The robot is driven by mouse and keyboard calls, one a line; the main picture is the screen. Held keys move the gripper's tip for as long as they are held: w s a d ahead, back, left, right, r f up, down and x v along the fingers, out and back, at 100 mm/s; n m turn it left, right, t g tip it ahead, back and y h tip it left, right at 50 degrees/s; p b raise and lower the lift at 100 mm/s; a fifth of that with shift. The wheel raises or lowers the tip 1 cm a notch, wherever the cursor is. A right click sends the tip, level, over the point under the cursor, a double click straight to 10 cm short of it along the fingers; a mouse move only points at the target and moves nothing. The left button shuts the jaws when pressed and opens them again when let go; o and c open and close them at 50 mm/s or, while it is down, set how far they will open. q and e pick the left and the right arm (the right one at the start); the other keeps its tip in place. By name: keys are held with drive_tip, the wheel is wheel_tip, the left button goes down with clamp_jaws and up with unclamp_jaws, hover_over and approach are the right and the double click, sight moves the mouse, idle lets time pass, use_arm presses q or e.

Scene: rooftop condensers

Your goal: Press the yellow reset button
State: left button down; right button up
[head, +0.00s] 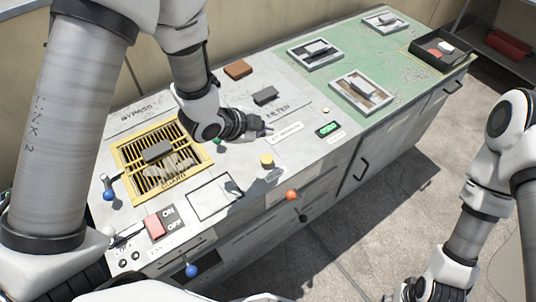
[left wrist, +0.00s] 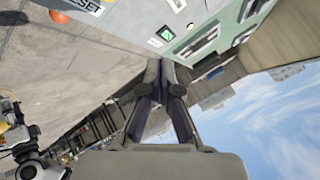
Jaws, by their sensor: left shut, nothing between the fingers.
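The yellow button (head: 267,160) stands up from the light grey panel of the console near its front edge. My left gripper (head: 270,131) is shut and empty, above the panel just behind the button and apart from it in the picture. In the left wrist view its closed fingers (left wrist: 160,72) point toward the console's edge.
An orange knob (head: 292,195) is on the front face. A yellow grille (head: 128,160), a red switch (head: 154,226) and blue-knobbed levers lie left. A dark tray (head: 440,50) is at the far right end.

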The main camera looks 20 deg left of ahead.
sight(270, 156)
use_arm(q)
wheel_tip(270, 156, down, 9)
drive_tip(key=b, duration=0.7)
drive_tip(key=shift+w, duration=0.1)
drive_tip(key=shift+f, duration=0.1)
idle(0.9)
drive_tip(key=shift+f+b, duration=0.35)
drive_tip(key=shift+b, duration=0.1)
drive_tip(key=shift+f+b, duration=0.65)
drive_tip(key=shift+f, duration=0.1)
idle(0.7)
idle(0.3)
drive_tip(key=shift+r+p, duration=1.05)
drive_tip(key=shift+r, duration=0.15)
